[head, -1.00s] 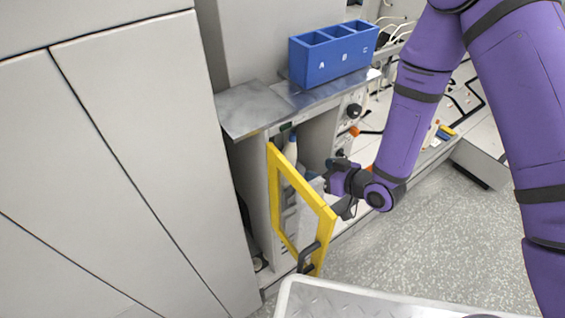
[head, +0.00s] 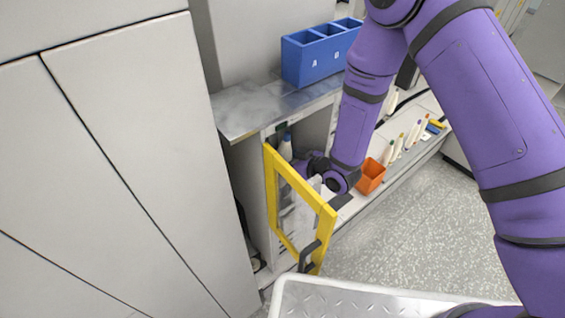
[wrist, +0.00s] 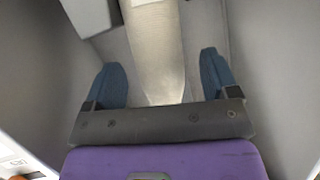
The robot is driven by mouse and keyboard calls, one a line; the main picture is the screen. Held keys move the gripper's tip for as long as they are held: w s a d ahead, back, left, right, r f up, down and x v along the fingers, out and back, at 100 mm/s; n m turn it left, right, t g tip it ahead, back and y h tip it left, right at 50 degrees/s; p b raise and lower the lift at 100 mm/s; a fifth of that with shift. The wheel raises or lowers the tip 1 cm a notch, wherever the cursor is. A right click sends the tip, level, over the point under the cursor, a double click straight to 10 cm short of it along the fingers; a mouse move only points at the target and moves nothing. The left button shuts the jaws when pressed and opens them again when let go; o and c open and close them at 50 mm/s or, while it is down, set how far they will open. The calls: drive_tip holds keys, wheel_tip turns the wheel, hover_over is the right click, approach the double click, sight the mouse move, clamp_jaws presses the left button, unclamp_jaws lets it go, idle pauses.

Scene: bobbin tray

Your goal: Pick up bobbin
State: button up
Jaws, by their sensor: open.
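A pale bobbin (head: 286,148) with a blue top stands inside the open cabinet, behind the yellow-framed door (head: 327,217). In the wrist view a pale, tapered bobbin (wrist: 157,45) runs down from the top edge between the two blue-grey fingers of my gripper (wrist: 162,76). The fingers are apart, with a gap on both sides of the bobbin, and I see no contact. How deep the bobbin sits between them is hard to tell. In the head view my gripper reaches into the cabinet opening, and its fingers are mostly hidden.
A blue box (head: 312,66) with lettered compartments stands on the metal top (head: 250,112) above the cabinet. An orange bin (head: 371,177) and several bobbins (head: 411,137) stand on the shelf to the right. The yellow door stands open close to my wrist. The speckled floor is clear.

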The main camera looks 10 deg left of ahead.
sight(289, 141)
drive_tip(key=shift+x, duration=1.25)
drive_tip(key=c, duration=1)
drive_tip(key=shift+c, duration=0.2)
drive_tip(key=shift+d+r, duration=0.1)
drive_tip(key=shift+r, duration=0.05)
drive_tip(key=shift+w+r, duration=0.1)
drive_tip(key=shift+r, duration=0.5)
drive_tip(key=r, duration=0.5)
drive_tip(key=shift+w+d+r, duration=0.3)
drive_tip(key=shift+w+d, duration=0.05)
drive_tip(key=s+d, duration=0.7)
drive_tip(key=d, duration=0.5)
drive_tip(key=shift+f, duration=0.1)
